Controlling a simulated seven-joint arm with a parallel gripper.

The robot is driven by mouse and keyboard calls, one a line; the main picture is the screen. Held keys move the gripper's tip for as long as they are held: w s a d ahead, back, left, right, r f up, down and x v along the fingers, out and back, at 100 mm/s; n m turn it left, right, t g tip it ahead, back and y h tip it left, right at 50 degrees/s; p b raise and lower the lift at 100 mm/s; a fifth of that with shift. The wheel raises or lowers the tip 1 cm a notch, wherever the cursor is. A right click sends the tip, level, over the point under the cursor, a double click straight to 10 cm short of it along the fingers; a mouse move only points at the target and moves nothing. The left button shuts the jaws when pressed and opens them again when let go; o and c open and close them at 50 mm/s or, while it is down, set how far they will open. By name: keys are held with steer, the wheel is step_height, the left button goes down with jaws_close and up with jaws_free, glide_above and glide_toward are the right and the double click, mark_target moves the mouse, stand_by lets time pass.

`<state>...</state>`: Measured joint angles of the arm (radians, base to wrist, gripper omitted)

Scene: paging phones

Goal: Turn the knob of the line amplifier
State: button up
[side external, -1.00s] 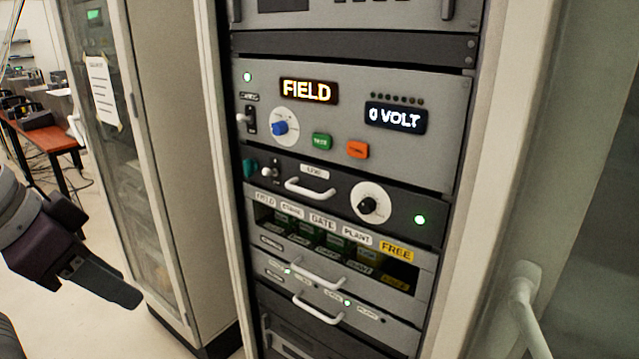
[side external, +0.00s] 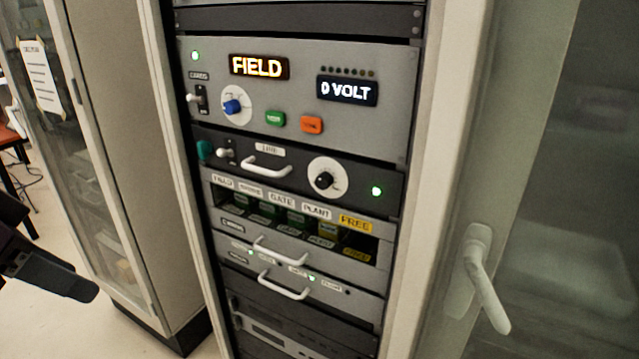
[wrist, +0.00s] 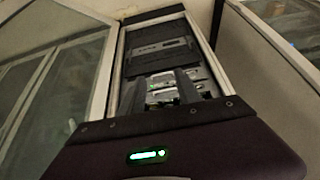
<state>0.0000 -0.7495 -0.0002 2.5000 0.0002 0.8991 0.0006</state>
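The line amplifier (side external: 221,140) is a dark panel in the middle of the rack, with a white handle, a label and a lit green lamp. Its black knob (side external: 323,181) sits on a round white dial at the panel's right. My gripper (side external: 88,288) is at the left edge of the side view, well apart from the rack and the knob. In the wrist view two dark fingers (wrist: 158,85) stand apart with a gap between them, and nothing is held. The rack shows beyond them; I cannot make out the knob there.
Above the amplifier is a grey unit (side external: 390,118) with lit FIELD and 0 VOLT displays, a blue knob and green and orange buttons. An open glass door with a handle (side external: 480,275) is at right; a cabinet stands left.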

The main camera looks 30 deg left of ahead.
steer(key=w+d+f+m+t, duration=0.1)
steer(key=w+m, duration=0.2)
steer(key=w, duration=0.3)
steer(key=w+d+f+m, duration=0.2)
steer(key=w+m, duration=0.1)
steer(key=w, duration=0.3)
steer(key=w+d+f+m+h, duration=0.3)
steer(key=w+d+f+m, duration=0.2)
steer(key=w+d+m, duration=0.3)
steer(key=d+r+m+t+h, duration=0.15)
steer(key=d+m+h, duration=0.25)
steer(key=d+h, duration=1.2)
steer(key=w+r+n+t+y, duration=0.4)
steer(key=w+n+t, duration=0.15)
steer(key=t, duration=0.35)
steer(key=n+t+y, duration=0.6)
steer(key=n+y, duration=0.7)
steer(key=y, duration=0.2)
glide_toward(321, 186)
steer(key=x, duration=0.2)
steer(key=shift+m+g, duration=0.25)
steer(key=x, duration=0.5)
steer(key=shift+w+r, duration=0.2)
steer(key=shift+r, duration=0.05)
steer(key=shift+w+r, duration=0.2)
steer(key=shift+w, duration=0.25)
jaws_close()
